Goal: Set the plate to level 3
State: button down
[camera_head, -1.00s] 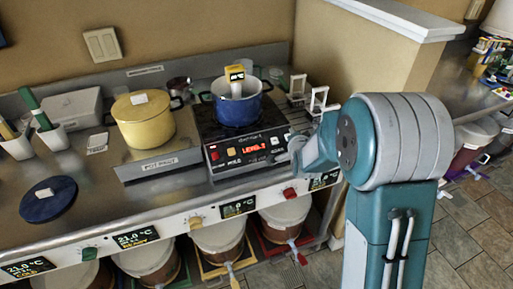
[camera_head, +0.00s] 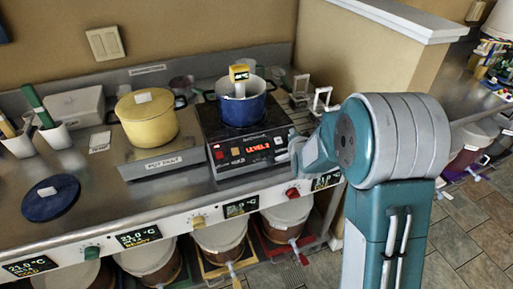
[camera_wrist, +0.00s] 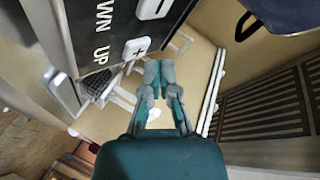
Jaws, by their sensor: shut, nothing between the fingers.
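The hot plate (camera_head: 220,167) is a black box with a red lit display (camera_head: 258,148) that appears to read LEVEL:2. A blue pot (camera_head: 240,104) with a yellow-topped probe stands on it. In the wrist view the plate's front (camera_wrist: 90,60) carries the words DOWN and UP beside two white buttons. The plus button (camera_wrist: 136,48) is by UP; the other button (camera_wrist: 154,8) is by DOWN. My gripper (camera_wrist: 158,70) is shut and empty, its tips close to the plus button. Whether they touch it is unclear. In the head view, my arm hides the gripper's tips.
A yellow pot (camera_head: 147,120) stands on a metal stand left of the plate. A blue lid (camera_head: 50,198) lies on the steel counter further left. Buckets (camera_head: 220,236) stand below the counter. Small white stands (camera_head: 322,99) are right of the plate, close to my arm.

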jog(key=shift+d, duration=0.3)
jog(key=shift+f, duration=0.1)
jog(key=shift+w+a+f, duration=0.15)
jog(key=shift+a+f, duration=0.1)
jog(key=shift+a, duration=0.05)
jog(key=shift+w+f, duration=0.2)
jog(key=shift+f, duration=0.15)
dwell(0.9)
jog(key=shift+r, duration=0.1)
jog(key=shift+s+d+r, duration=0.2)
jog(key=shift+s+r, duration=0.2)
jog(key=shift+r, duration=0.3)
jog(key=shift+s+d+r, duration=0.15)
jog(key=shift+s+r, duration=0.3)
jog(key=shift+r, duration=0.4)
jog(key=shift+s+d+r, duration=0.2)
jog(key=shift+s+r, duration=0.3)
jog(key=shift+r, duration=0.4)
jog(key=shift+s+d+r, duration=0.15)
jog(key=shift+s+r, duration=0.3)
jog(key=shift+r, duration=0.4)
